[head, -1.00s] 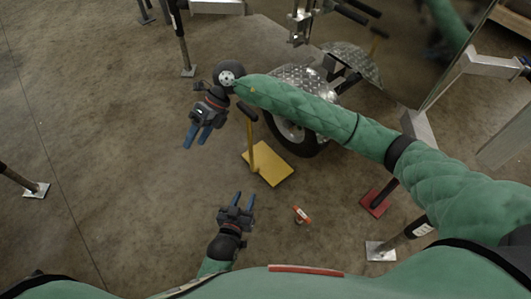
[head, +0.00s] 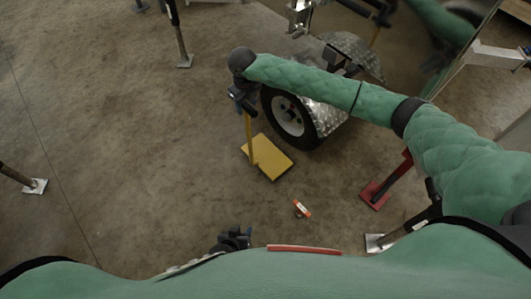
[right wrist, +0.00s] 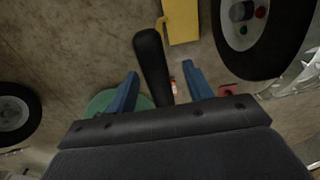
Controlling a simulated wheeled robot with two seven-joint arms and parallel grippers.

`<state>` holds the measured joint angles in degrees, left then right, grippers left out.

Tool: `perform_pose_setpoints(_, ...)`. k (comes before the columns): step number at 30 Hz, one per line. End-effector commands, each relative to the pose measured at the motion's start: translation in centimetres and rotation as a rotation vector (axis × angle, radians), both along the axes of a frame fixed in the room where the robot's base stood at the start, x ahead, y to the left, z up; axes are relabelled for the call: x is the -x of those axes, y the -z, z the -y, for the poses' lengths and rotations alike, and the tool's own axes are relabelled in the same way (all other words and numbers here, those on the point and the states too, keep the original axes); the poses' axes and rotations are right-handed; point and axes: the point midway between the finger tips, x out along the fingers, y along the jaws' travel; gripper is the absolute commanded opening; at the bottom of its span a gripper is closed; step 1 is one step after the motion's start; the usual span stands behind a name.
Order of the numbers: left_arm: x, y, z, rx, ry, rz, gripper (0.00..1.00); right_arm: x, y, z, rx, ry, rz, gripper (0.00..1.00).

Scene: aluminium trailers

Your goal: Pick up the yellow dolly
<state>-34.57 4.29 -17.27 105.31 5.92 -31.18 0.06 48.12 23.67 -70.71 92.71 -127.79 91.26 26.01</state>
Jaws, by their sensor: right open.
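The yellow dolly (head: 270,161) stands on the floor, a flat yellow plate with an upright yellow post. Its black handle (right wrist: 150,55) shows in the right wrist view, reaching between the two blue fingers of my right gripper (right wrist: 160,74). The fingers are open with gaps on both sides of the handle. In the head view my right gripper (head: 243,100) is at the top of the post and hides the handle. My left gripper (head: 235,236) is low by my body, away from the dolly; its fingers are not clear.
A trailer wheel (head: 290,115) under a metal fender (head: 324,117) stands close to the right of the dolly. A red stand (head: 376,195) and a small orange-and-white item (head: 301,208) are on the floor at lower right. The floor left of the dolly is clear.

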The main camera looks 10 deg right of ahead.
Motion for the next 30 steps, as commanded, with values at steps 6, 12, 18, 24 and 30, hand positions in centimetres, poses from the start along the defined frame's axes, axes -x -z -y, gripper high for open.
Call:
perform_pose_setpoints(6,0.0,-0.1,0.0,0.000,0.000,0.001,0.36,0.5,3.1,0.0,0.000,0.000,-0.003,0.51)
perform_pose_setpoints(12,0.1,-0.1,0.1,0.001,0.001,0.000,0.36,0.4,4.2,0.0,-0.001,-0.001,-0.002,0.51)
perform_pose_setpoints(18,0.1,0.0,0.1,0.001,0.001,-0.001,0.36,0.4,4.2,0.0,-0.001,-0.001,-0.002,0.39)
perform_pose_setpoints(24,0.1,0.0,0.1,0.001,0.001,-0.001,0.36,0.4,4.2,0.0,-0.001,-0.001,-0.002,0.00)
perform_pose_setpoints(30,0.1,-0.1,0.0,0.001,0.001,0.000,0.36,0.2,3.8,-0.1,-0.002,-0.001,0.003,0.00)
